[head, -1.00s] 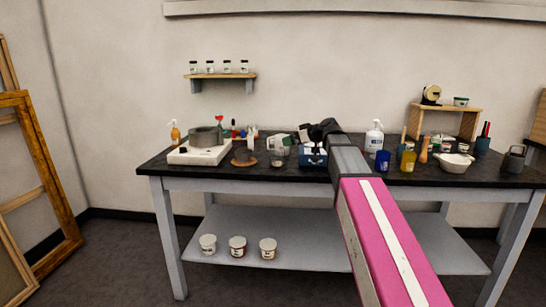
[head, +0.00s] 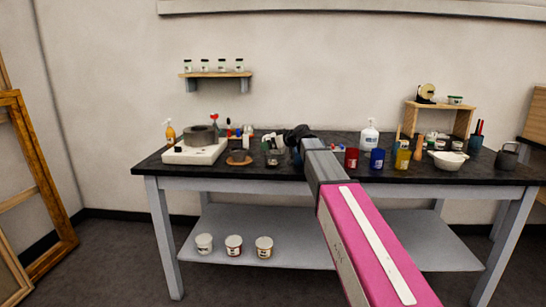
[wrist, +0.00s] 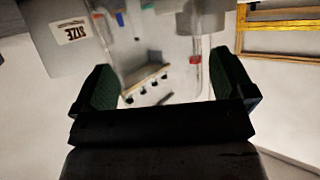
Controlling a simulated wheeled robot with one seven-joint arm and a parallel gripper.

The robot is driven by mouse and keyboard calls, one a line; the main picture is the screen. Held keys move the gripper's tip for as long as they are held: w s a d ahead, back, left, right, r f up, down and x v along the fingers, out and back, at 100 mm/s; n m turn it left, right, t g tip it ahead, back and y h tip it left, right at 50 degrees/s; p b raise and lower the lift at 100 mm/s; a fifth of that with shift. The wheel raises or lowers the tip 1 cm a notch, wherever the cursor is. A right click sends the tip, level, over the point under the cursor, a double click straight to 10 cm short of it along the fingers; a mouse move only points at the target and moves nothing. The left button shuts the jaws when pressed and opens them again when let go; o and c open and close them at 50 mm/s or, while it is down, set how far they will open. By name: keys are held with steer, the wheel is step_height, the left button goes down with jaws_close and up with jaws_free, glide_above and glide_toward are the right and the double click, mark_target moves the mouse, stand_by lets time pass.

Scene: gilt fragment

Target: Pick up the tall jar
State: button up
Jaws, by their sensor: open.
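My gripper (head: 297,134) is over the middle of the workbench, seen end-on behind my pink and grey arm. In the wrist view its two dark fingers (wrist: 162,78) stand wide apart. Faint upright clear edges show between them, possibly a glass jar, with the background visible through it. In the head view a clear glass vessel (head: 273,158) stands on the bench just left of my gripper. I cannot tell for sure which vessel is the tall jar. My arm hides part of the bench behind it.
A white hotplate with a grey pot (head: 200,136) stands left. A container labelled SIZE (wrist: 75,35) is close by the left finger.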

steer(key=c, duration=1.2)
steer(key=shift+r, duration=0.25)
steer(key=s+a+r, duration=0.5)
steer(key=a+r, duration=0.5)
steer(key=shift+s+r, duration=0.25)
steer(key=shift+s, duration=0.1)
stand_by(1.1)
